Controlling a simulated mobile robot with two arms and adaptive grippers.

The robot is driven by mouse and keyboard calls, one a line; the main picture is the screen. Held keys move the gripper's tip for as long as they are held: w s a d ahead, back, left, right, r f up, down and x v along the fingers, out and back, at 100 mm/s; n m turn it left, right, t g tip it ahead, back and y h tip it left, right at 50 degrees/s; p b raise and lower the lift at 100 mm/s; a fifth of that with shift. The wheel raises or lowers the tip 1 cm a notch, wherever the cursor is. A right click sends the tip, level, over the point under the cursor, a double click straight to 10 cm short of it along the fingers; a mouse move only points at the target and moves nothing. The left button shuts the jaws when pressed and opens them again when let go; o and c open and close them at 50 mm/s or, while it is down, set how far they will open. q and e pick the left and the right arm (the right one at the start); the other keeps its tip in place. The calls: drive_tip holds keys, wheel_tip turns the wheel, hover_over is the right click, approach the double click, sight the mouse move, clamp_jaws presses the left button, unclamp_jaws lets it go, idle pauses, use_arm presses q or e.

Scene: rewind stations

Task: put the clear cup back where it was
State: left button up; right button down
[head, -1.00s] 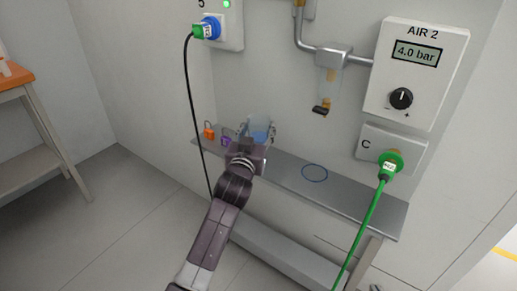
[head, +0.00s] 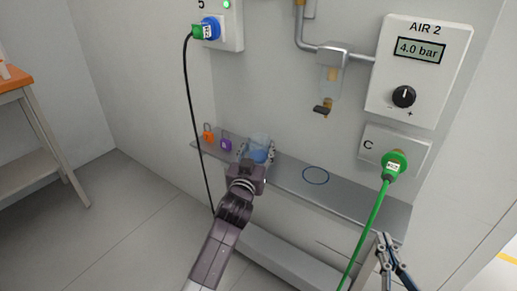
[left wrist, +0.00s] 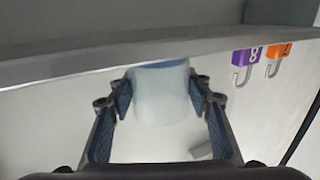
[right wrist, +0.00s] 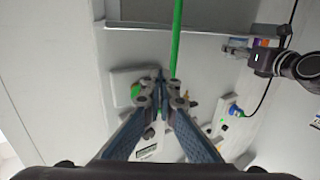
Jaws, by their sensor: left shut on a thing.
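The clear cup (head: 259,143), with blue in its lower part, is at the left half of the narrow grey shelf (head: 358,202). My left gripper (head: 258,157) is shut on it from the front; the left wrist view shows the cup (left wrist: 162,100) between the two fingers (left wrist: 160,95). I cannot tell whether the cup's base touches the shelf. A blue ring outline (head: 316,176) lies empty on the shelf, right of the cup. My right gripper (head: 386,238) is at the shelf's front right; its fingertips (right wrist: 162,92) are together and nothing shows between them.
An orange padlock (head: 208,136) and a purple padlock (head: 226,145) are left of the cup. A black cable (head: 188,95) hangs by the shelf's left end. A green hose (head: 367,226) drops past its right end. A filter bowl (head: 328,82) hangs above the shelf.

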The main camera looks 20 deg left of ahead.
drive_tip(key=shift+r, duration=0.1)
use_arm(q)
drive_tip(key=shift+f, duration=0.1)
drive_tip(key=o, duration=1.2)
drive_tip(key=shift+o, duration=0.2)
use_arm(e)
drive_tip(key=shift+r, duration=0.25)
